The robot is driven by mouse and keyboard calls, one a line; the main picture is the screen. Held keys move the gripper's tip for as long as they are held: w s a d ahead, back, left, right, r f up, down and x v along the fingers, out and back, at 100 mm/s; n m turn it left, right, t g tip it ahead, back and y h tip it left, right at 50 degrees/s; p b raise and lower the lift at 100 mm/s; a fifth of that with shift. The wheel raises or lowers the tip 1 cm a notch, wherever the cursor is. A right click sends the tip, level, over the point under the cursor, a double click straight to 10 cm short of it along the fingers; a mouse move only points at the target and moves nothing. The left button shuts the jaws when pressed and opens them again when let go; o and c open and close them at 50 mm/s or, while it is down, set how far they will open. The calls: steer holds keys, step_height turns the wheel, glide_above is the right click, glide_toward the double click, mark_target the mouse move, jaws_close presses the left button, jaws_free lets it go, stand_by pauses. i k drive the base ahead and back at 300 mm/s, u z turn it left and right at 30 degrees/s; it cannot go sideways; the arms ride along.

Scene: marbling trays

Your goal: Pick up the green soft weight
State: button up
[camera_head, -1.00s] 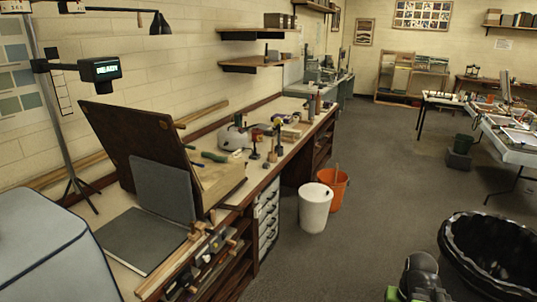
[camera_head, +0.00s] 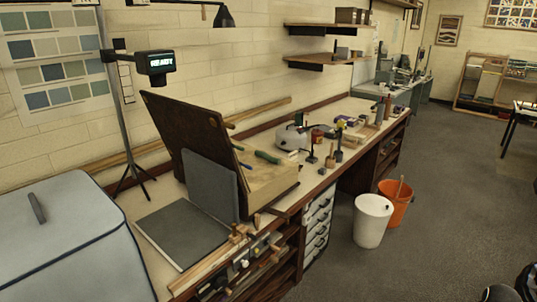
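I cannot make out a green soft weight for certain. A small dark green elongated thing (camera_head: 267,157) lies on the pale wooden block of the bench press, beside its raised brown board. It is too small to tell whether it is the weight. My gripper does not show in this view.
The long workbench (camera_head: 160,235) carries an open grey-covered folder, a white rounded device (camera_head: 291,137) and several small tools. A white bin (camera_head: 372,221) and an orange bucket (camera_head: 396,205) stand on the floor. A grey padded case (camera_head: 75,240) fills the lower left.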

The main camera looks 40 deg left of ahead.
mark_target(268, 158)
steer(key=i, duration=2.15)
steer(key=z, duration=5.25)
steer(key=i, duration=0.1)
steer(key=z, duration=3.8)
steer(key=i, duration=0.5)
steer(key=u, duration=0.1)
